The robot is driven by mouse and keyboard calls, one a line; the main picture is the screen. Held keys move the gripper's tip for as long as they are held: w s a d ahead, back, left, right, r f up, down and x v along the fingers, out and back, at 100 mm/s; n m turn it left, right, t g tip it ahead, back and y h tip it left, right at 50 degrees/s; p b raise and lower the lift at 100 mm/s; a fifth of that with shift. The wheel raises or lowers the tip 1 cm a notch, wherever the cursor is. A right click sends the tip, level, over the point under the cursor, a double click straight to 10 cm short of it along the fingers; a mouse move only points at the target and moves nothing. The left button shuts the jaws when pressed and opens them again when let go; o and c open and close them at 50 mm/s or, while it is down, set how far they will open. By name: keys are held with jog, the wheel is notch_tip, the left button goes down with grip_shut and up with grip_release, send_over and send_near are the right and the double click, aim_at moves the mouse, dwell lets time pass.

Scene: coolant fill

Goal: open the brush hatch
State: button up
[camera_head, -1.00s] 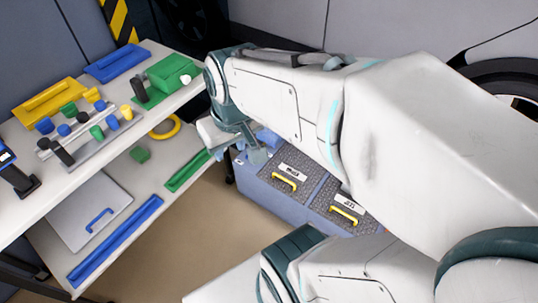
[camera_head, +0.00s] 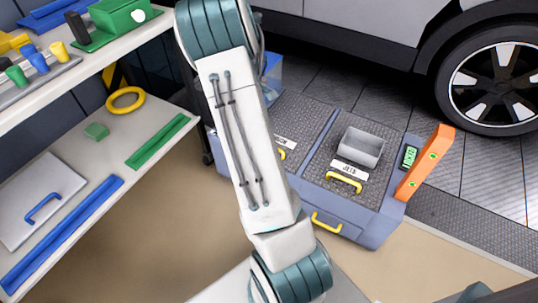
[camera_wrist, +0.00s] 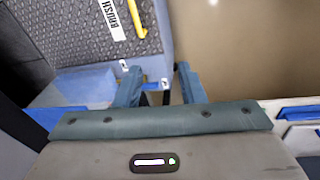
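The brush hatch (camera_wrist: 80,48) is a dark textured lid on a blue-grey unit. It lies flat and shut, with a white BRUSH label (camera_wrist: 109,17) and a yellow handle (camera_wrist: 138,22) at the top of the wrist view. In the head view my arm hides much of the hatch (camera_head: 291,116); only part of its label and handle (camera_head: 282,154) shows. My gripper (camera_wrist: 160,88) is open and empty, fingers apart, near the unit's edge and clear of the handle. The arm hides the gripper in the head view.
The shut JETS hatch (camera_head: 325,165) beside it carries a grey open box (camera_head: 361,147) and a yellow handle (camera_head: 343,182). An orange bracket (camera_head: 425,163) stands at the unit's right. A shelf (camera_head: 150,105) is at left, a car wheel (camera_head: 495,85) at upper right.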

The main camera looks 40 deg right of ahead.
jog(key=shift+n+g+h, duration=0.3)
jog(key=shift+n+h, duration=0.2)
jog(key=shift+n, duration=0.1)
jog(key=d+f+b, duration=0.2)
jog(key=d+f, duration=0.1)
jog(key=f, duration=0.5)
jog(key=w+d+f+b, duration=0.1)
jog(key=d+f+b, duration=0.2)
jog(key=f, duration=0.6)
jog(key=w+d+f+b, duration=0.1)
jog(key=d+f+b, duration=0.2)
jog(key=f, duration=0.5)
jog(key=shift+f, duration=0.2)
grip_shut()
